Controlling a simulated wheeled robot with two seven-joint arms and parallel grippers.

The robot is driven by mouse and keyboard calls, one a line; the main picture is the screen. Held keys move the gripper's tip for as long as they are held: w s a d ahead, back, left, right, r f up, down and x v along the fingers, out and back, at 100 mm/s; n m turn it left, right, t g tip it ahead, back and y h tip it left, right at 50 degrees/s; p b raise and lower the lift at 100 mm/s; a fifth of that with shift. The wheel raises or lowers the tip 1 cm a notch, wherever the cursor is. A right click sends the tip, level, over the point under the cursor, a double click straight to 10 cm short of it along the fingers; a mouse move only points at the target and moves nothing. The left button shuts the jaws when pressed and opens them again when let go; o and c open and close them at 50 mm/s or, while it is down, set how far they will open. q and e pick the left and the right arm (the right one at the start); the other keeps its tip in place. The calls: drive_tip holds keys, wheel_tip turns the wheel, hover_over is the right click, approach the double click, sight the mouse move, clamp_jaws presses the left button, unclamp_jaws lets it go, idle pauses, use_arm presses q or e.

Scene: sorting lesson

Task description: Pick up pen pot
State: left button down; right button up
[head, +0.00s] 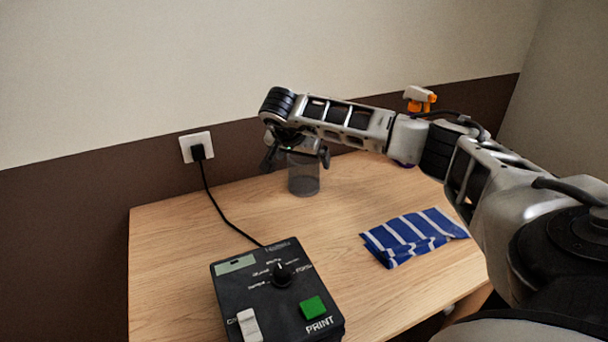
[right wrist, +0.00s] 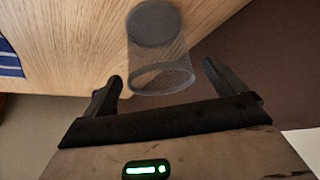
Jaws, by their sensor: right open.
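The pen pot (head: 304,180) is a grey mesh cylinder standing upright near the back of the wooden table. It looks empty. In the right wrist view the pen pot (right wrist: 158,55) shows with its round rim towards my gripper. My right gripper (head: 297,162) is open above and around the top of the pot in the head view. In the right wrist view the fingers of my right gripper (right wrist: 160,80) are spread, one on each side of the pot's rim, with gaps to it. My left gripper is not in view.
A black control box (head: 277,290) with a knob and a green button stands at the table's front. A striped blue cloth (head: 413,237) lies to the right. An orange and white spray bottle (head: 419,99) shows behind my right arm. A black cable runs from the wall socket (head: 196,146).

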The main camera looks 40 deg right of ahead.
drive_tip(key=x, duration=0.3)
drive_tip(key=shift+f, duration=0.25)
drive_tip(key=shift+c, duration=0.4)
drive_tip(key=c, duration=1)
drive_tip(key=shift+c, duration=0.2)
drive_tip(key=shift+r, duration=0.1)
